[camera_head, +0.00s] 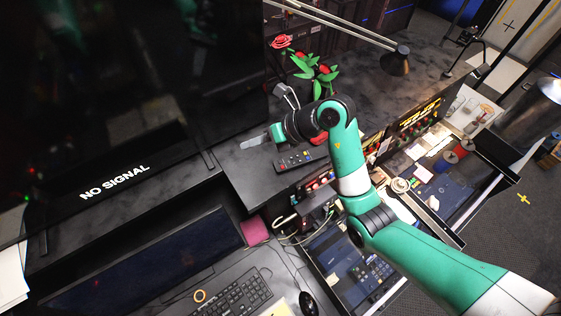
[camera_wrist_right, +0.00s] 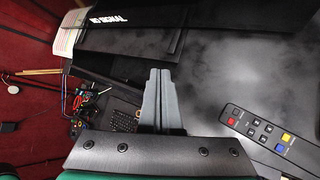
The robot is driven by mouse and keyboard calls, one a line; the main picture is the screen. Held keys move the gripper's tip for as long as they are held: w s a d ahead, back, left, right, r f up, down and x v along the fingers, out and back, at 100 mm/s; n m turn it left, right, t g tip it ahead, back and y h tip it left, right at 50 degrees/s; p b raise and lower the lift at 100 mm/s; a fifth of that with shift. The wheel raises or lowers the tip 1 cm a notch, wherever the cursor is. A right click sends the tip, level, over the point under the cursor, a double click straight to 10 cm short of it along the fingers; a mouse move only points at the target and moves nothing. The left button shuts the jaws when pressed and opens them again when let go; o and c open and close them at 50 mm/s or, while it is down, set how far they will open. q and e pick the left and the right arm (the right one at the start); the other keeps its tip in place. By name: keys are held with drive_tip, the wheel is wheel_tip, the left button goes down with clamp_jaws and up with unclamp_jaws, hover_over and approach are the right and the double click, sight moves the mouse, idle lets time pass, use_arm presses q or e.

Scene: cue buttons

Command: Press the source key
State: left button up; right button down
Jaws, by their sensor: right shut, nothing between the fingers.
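A dark remote control (camera_head: 295,159) with coloured keys lies flat on the black desk shelf. Which key is the source key cannot be read. A large dark screen (camera_head: 110,120) shows "NO SIGNAL". My right gripper (camera_head: 244,144) is shut and empty, its fingers pointing left, just up and left of the remote and apart from it. It also shows in the right wrist view (camera_wrist_right: 161,72). My left gripper is not in view.
A plant with red roses (camera_head: 315,72) stands behind my right wrist. A desk lamp (camera_head: 395,62) is further right. A keyboard (camera_head: 235,297) and mouse (camera_head: 308,303) are below. Consoles with cables and buttons lie under my right arm. The shelf around the remote is mostly clear.

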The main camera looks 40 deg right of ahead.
drive_tip(key=s+d+f+m+h, duration=0.1)
drive_tip(key=d, duration=0.3)
drive_tip(key=s+d+f+m, duration=0.1)
drive_tip(key=d+f, duration=0.1)
drive_tip(key=d, duration=0.3)
drive_tip(key=shift+s+f+m+h+p, duration=0.25)
drive_tip(key=shift+m+h+p, duration=0.05)
drive_tip(key=shift+h+p, duration=0.1)
drive_tip(key=b, duration=0.6)
hover_over(280, 162)
drive_tip(key=s, duration=0.1)
drive_tip(key=f, duration=0.7)
drive_tip(key=shift+d, duration=0.2)
drive_tip(key=shift+f+b, duration=0.35)
drive_tip(key=shift+f, duration=0.55)
drive_tip(key=shift+f, duration=0.15)
